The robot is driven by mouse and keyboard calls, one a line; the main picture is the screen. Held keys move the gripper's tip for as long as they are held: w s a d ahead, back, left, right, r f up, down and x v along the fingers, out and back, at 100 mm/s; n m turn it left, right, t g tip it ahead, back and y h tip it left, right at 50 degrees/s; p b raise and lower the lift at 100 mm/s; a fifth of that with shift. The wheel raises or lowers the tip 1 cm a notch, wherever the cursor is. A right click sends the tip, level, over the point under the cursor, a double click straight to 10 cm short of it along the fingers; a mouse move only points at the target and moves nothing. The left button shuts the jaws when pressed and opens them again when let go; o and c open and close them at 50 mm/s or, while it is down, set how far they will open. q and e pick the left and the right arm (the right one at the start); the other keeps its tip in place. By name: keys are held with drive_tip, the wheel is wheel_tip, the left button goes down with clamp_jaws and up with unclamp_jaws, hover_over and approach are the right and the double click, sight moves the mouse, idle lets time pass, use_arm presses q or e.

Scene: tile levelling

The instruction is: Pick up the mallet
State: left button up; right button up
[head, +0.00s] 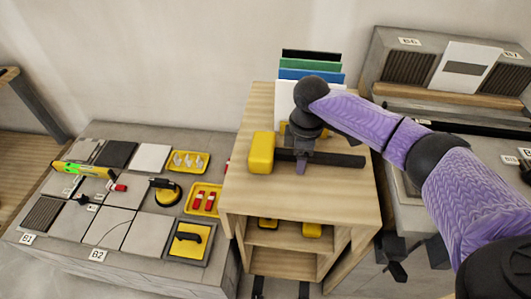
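The mallet has a yellow head (262,152) and a long dark handle (340,160). It lies across the wooden top of a small cabinet (258,200), with its head to the left. My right gripper (301,158) points down at the handle, just right of the head. A fingertip shows on the near side of the handle. The hand hides the far finger and part of the handle, so I cannot tell whether it grips. My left gripper is not in view.
Boards (310,74) stand upright at the back of the cabinet top. Yellow things sit on its shelf (285,238). A grey bench (160,276) with tiles, yellow trays (188,164) and a green level (84,170) is at left. Another bench (412,212) is at right.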

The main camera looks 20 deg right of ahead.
clamp_jaws()
